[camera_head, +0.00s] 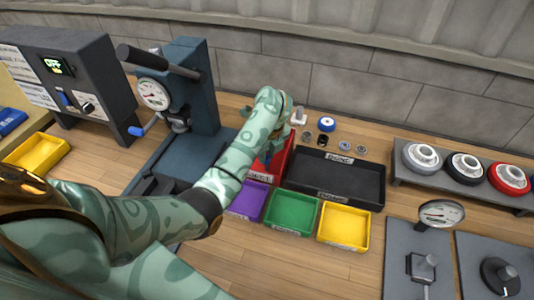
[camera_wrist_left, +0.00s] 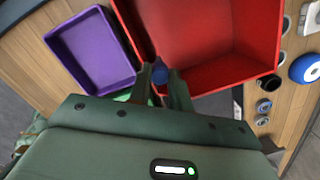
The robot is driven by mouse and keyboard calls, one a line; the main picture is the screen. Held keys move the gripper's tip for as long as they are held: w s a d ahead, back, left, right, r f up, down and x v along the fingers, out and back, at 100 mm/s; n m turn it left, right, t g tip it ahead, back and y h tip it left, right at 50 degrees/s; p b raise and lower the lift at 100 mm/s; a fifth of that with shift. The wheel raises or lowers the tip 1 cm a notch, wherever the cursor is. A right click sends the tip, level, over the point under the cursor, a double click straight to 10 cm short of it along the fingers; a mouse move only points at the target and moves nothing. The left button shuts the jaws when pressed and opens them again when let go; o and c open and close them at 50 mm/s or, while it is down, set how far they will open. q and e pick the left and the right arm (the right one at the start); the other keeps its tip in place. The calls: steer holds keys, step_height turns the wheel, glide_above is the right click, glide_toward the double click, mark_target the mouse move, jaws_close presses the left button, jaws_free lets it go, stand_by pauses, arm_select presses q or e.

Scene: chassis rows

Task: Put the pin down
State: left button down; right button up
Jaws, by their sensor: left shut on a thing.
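My left gripper (camera_wrist_left: 162,86) is shut on a small blue pin (camera_wrist_left: 159,73), of which only a small part shows between the fingertips. In the wrist view the pin is over the near edge of the red bin (camera_wrist_left: 215,35); I cannot tell its height. In the head view my left arm reaches across to the red bin (camera_head: 283,160), and the left gripper (camera_head: 277,135) is mostly hidden behind the forearm. The pin cannot be made out there. My right gripper is not in view.
Purple (camera_head: 248,201), green (camera_head: 292,213) and yellow (camera_head: 344,228) trays stand in front of the red bin. A black tray (camera_head: 335,179) is to its right. A blue press (camera_head: 190,85) stands left of the arm. Small round parts and a blue-white wheel (camera_head: 326,124) lie behind the black tray.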

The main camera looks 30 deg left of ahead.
arm_select(q)
steer(key=shift+f+b, duration=0.3)
steer(key=shift+f, duration=0.3)
steer(key=c, duration=1.3)
jaws_free()
steer(key=shift+r, duration=0.1)
steer(key=r+p, duration=0.2)
steer(key=r, duration=0.2)
steer(key=d+r+p, duration=0.1)
steer(key=r+p, duration=0.1)
steer(key=r, duration=0.2)
steer(key=r+p, duration=0.2)
steer(key=r, duration=0.3)
steer(key=shift+s+d+p, duration=0.2)
steer(key=shift+s+p, duration=0.1)
